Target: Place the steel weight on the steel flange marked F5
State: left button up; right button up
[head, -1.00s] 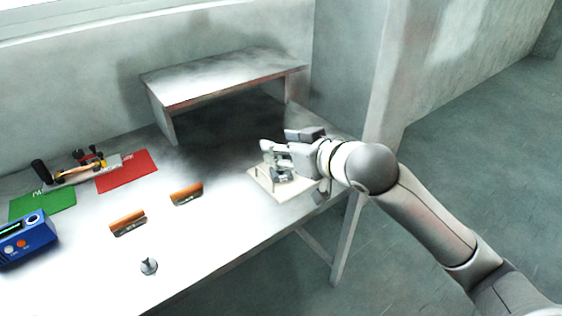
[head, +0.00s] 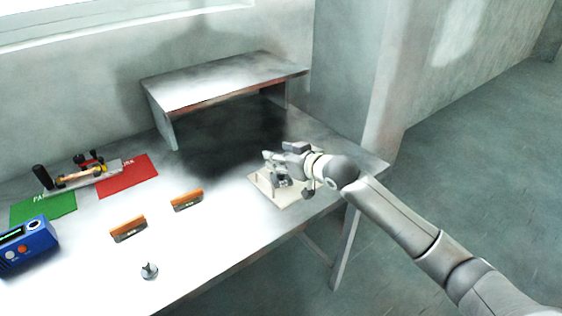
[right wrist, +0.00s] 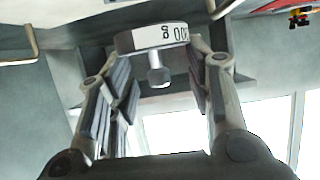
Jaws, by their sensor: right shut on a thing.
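The steel weight (right wrist: 160,38) is a short pale disc with a knob, between the fingers of my right gripper (right wrist: 160,66) in the right wrist view. Its label shows upside down and seems to end in "00 g". In the head view my right gripper (head: 281,163) is over the pale board (head: 297,199) at the table's right end, and its fingers hide much of what is there. I cannot make out a mark F5 anywhere. A small grey steel piece with a stem (head: 149,271) stands at the table's front. My left gripper is not in view.
A green mat (head: 42,207), a red mat (head: 128,175) and a blue device (head: 27,243) are at the left. A raised shelf (head: 222,84) stands behind. Bare tabletop (head: 222,240) lies left of the board.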

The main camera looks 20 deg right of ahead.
aim_at(281, 164)
jog(key=shift+f, duration=0.9)
jog(key=shift+f, duration=0.6)
jog(key=o, duration=1.2)
jog(key=shift+r, duration=0.35)
jog(key=shift+s+r, duration=0.2)
jog(key=shift+r, duration=0.05)
jog(key=v, duration=1.1)
jog(key=shift+s+d+r+b, duration=0.2)
jog(key=shift+s+b, duration=0.1)
